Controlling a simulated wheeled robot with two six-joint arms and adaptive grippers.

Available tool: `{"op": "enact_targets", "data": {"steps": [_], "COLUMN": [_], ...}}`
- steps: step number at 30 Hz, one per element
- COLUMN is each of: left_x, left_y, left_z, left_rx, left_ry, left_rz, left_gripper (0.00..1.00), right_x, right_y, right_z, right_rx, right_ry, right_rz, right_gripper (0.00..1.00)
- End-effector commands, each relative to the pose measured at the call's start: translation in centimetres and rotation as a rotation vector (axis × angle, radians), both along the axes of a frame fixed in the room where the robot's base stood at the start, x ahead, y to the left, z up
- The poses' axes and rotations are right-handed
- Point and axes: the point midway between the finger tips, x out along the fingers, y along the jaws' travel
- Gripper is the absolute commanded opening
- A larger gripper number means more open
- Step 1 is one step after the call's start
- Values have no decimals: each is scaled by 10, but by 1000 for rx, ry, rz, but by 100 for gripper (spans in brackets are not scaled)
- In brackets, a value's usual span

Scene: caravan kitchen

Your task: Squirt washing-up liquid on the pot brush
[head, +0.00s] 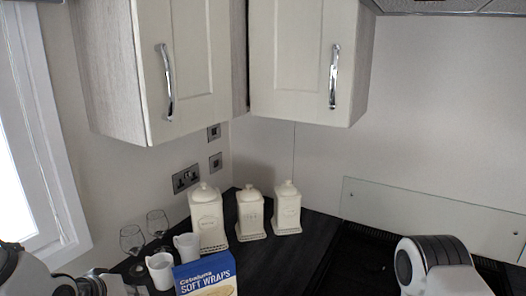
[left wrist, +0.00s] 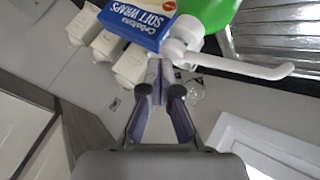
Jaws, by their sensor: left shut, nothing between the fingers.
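My left gripper (left wrist: 156,75) shows in the left wrist view with its fingers shut and empty. A long white piece with a bent end (left wrist: 250,70) lies beyond its tips to the right; I cannot tell whether it is a tap or a brush. A bright green surface (left wrist: 215,12) shows behind it, cut off by the top edge. No pot brush or washing-up liquid bottle can be made out for sure. Only parts of my arms show at the bottom corners of the head view; my right gripper is out of frame.
A blue soft wraps box (head: 207,276), white mugs (head: 160,270) and wine glasses (head: 132,239) crowd the counter's left part. Several cream canisters (head: 208,222) stand in the corner under wall cupboards (head: 185,60). Dark counter (head: 285,255) right of the box is clear. Ribbed metal (left wrist: 275,40) shows at right.

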Motion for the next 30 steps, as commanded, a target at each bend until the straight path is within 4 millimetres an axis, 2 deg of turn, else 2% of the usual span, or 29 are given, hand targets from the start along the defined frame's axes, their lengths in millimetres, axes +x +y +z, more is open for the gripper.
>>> {"op": "enact_targets", "data": {"steps": [8,17,30], "left_x": [-1,-1,-1], "left_y": [0,0,0], "left_z": [8,9,62], "left_rx": [0,0,0], "left_ry": [5,5,2], "left_rz": [-1,0,0], "left_gripper": [0,0,0], "right_x": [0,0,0], "right_y": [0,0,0], "right_z": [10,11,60], "right_rx": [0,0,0], "right_ry": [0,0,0], "right_rz": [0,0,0], "right_gripper": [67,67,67]}}
